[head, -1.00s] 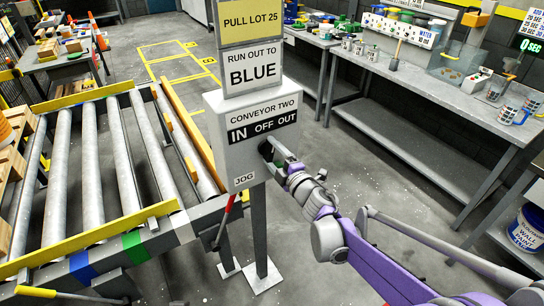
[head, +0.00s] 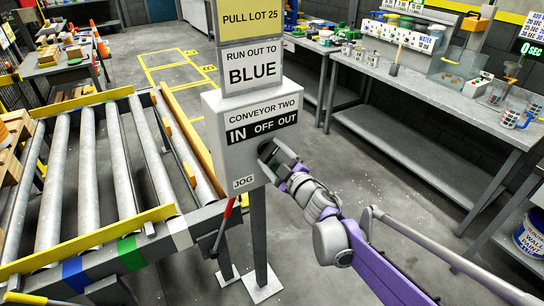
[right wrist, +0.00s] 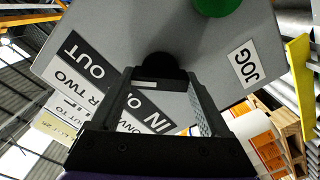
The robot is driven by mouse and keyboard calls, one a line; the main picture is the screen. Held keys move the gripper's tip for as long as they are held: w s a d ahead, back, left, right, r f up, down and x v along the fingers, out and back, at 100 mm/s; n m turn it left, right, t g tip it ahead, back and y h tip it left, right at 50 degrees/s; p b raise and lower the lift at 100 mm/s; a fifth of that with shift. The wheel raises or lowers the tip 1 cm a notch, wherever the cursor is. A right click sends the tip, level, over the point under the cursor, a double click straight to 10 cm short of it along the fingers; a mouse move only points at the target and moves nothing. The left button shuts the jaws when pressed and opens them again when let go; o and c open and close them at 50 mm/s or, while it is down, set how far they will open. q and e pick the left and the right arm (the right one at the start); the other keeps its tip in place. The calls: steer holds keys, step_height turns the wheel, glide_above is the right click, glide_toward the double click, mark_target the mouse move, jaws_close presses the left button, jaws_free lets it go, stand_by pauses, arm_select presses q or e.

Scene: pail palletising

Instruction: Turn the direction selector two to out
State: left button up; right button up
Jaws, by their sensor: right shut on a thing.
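The grey control box (head: 250,145) stands on posts and reads "CONVEYOR TWO" with "IN OFF OUT" below; IN is on the left, OUT on the right. The direction selector is a black round knob (right wrist: 160,68) on the box face in the right wrist view; which way it points I cannot tell. My right gripper (head: 272,152) is at the box's lower right, below OUT, and hides the knob in the head view. In the right wrist view its two fingers (right wrist: 160,82) are on either side of the knob, shut on it. My left gripper is not in view.
A green button (right wrist: 215,4) is near the JOG label (right wrist: 246,65). The roller conveyor (head: 122,170) with yellow rails lies left of the box. A sign reading "RUN OUT TO BLUE" (head: 252,69) is above. A workbench (head: 420,95) stands at right, with open floor between.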

stand_by(0.3)
steer(key=o, duration=1.2)
steer(key=v, duration=1)
steer(key=shift+s+d, duration=0.2)
steer(key=shift+s, duration=0.15)
steer(key=shift+d, duration=0.1)
